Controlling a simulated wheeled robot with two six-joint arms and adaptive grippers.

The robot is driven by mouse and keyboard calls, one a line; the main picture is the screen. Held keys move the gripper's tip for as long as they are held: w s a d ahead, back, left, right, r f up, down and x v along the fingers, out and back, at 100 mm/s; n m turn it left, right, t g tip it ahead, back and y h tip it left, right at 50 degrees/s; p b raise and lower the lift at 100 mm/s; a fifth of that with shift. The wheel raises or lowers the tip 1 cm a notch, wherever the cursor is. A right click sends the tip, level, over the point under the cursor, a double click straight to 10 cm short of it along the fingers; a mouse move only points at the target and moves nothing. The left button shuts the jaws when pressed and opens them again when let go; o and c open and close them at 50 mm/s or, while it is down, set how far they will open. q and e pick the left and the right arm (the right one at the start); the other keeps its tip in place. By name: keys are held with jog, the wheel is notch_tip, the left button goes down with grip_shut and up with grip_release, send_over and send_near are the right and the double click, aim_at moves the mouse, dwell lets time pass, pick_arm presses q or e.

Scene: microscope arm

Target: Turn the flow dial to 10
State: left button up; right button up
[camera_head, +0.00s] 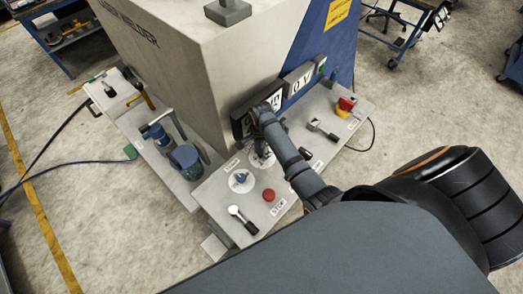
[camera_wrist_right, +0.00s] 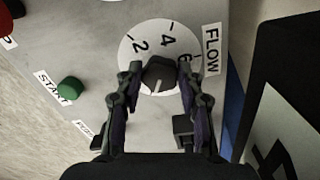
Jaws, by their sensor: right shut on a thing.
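The flow dial is a dark round knob (camera_wrist_right: 159,72) on a white scale disc (camera_wrist_right: 130,48), with 2, 4 and 6 visible in the right wrist view. A FLOW label (camera_wrist_right: 211,49) is beside it. A pale pointer line on the knob points down in that view, toward my wrist; the numbers on that side are hidden. My right gripper (camera_wrist_right: 158,80) is shut on the knob, one finger on each side. In the head view, my right gripper (camera_head: 262,152) reaches down to the panel, and the arm hides most of the dial. My left gripper is in neither view.
A green START button (camera_wrist_right: 70,88) is left of the dial. On the grey panel (camera_head: 215,190) stand a blue knob (camera_head: 241,178), a red STOP button (camera_head: 268,195), a white-tipped lever (camera_head: 235,211) and a red-yellow switch (camera_head: 345,106). Dark-framed displays (camera_head: 298,79) stand behind.

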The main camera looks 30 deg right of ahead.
aim_at(261, 152)
dwell(0.4)
jog(key=o, duration=1.2)
jog(key=shift+r, duration=0.1)
notch_tip(261, 152, up, 12)
jog(key=shift+f, duration=0.1)
